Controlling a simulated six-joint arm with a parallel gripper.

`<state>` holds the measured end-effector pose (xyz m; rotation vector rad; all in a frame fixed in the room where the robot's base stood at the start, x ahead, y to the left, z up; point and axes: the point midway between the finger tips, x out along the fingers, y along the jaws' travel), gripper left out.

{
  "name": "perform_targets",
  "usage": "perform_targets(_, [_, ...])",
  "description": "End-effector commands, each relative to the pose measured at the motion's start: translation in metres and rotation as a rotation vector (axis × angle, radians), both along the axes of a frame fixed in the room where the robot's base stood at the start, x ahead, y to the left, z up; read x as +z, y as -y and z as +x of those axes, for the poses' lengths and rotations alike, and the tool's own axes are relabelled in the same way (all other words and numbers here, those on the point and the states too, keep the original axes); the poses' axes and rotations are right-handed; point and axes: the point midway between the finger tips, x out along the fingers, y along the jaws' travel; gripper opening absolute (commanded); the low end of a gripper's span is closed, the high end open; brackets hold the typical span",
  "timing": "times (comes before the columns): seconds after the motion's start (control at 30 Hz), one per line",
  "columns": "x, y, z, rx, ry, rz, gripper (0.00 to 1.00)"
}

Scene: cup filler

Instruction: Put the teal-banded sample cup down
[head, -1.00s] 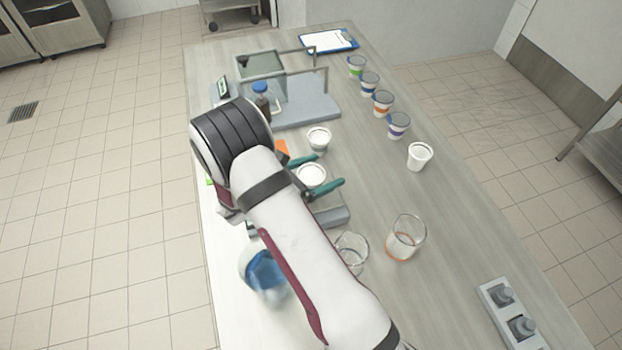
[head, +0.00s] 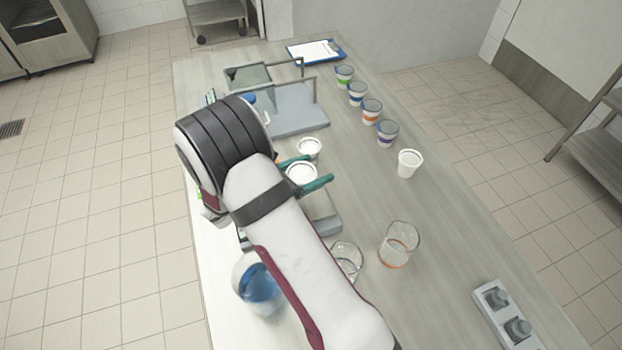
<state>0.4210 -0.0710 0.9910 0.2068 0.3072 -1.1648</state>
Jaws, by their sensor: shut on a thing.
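My gripper (head: 304,173) has teal fingers and is shut on a white cup (head: 301,173), seen from above near the middle of the head view. Only the cup's pale top shows between the fingers. Its band is hidden, so I cannot see a teal colour on it. I cannot tell whether its base touches anything. A grey block (head: 322,225) lies just below the gripper in the picture, partly covered by my arm. A second white cup (head: 309,149) is just beyond the held one.
Banded cups (head: 371,111) stand in a row at the back right, with a plain white cup (head: 409,163) nearer. Glass beakers (head: 399,246) and a blue-liquid vessel (head: 261,286) are in front. A grey railed stand (head: 297,108) is behind. The table's right side has free room.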

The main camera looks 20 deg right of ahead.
Motion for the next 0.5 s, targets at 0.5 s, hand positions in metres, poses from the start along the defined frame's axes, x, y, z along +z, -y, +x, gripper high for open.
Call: perform_targets(0.5, [0.064, 0.084, -0.071, -0.004, 0.001, 0.0, 0.19])
